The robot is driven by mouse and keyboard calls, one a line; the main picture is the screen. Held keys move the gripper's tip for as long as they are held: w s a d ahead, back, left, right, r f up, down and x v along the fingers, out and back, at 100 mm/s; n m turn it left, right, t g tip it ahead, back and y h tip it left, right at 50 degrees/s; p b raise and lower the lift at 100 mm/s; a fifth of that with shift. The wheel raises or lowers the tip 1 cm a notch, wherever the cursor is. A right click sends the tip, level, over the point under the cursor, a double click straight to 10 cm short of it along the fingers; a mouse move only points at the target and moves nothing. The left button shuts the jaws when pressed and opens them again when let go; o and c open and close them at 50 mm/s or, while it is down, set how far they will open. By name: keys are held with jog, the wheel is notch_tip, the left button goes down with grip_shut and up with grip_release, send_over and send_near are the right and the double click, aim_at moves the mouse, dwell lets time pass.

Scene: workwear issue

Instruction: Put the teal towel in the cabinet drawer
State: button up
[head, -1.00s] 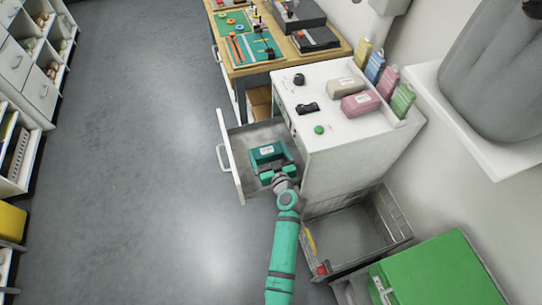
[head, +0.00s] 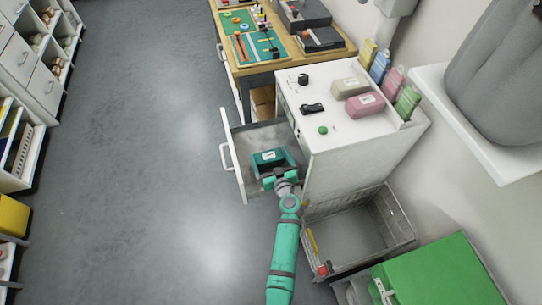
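The teal towel (head: 268,157), a folded bundle with a white label, is inside the open drawer (head: 240,172) of the white cabinet (head: 355,140). My gripper (head: 277,168) is over the drawer, right at the towel's near side. The gripper is also teal, so its fingers blend with the towel. I cannot tell whether they are closed on it or apart around it. The gripper and wrist hide the drawer's near corner. I cannot tell whether the towel rests on the drawer floor.
On the cabinet top lie a beige towel (head: 350,87), a pink towel (head: 366,105), and small dark items. Several coloured bundles stand along its back edge. A wire basket (head: 398,212) and a green-topped box (head: 445,275) are near at right. Open floor (head: 150,170) lies left.

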jog(key=shift+a+r, duration=0.1)
jog(key=shift+a, duration=0.05)
jog(key=shift+s+a+r, duration=0.1)
jog(key=shift+a, duration=0.05)
jog(key=v, duration=1)
jog(key=shift+s, duration=0.15)
jog(key=shift+s+d+r, duration=0.15)
jog(key=shift+s+d, duration=0.2)
jog(key=shift+s, duration=0.25)
jog(key=shift+s+d, duration=0.1)
jog(key=shift+d, duration=0.1)
jog(key=shift+a, duration=0.35)
jog(key=shift+s, duration=0.1)
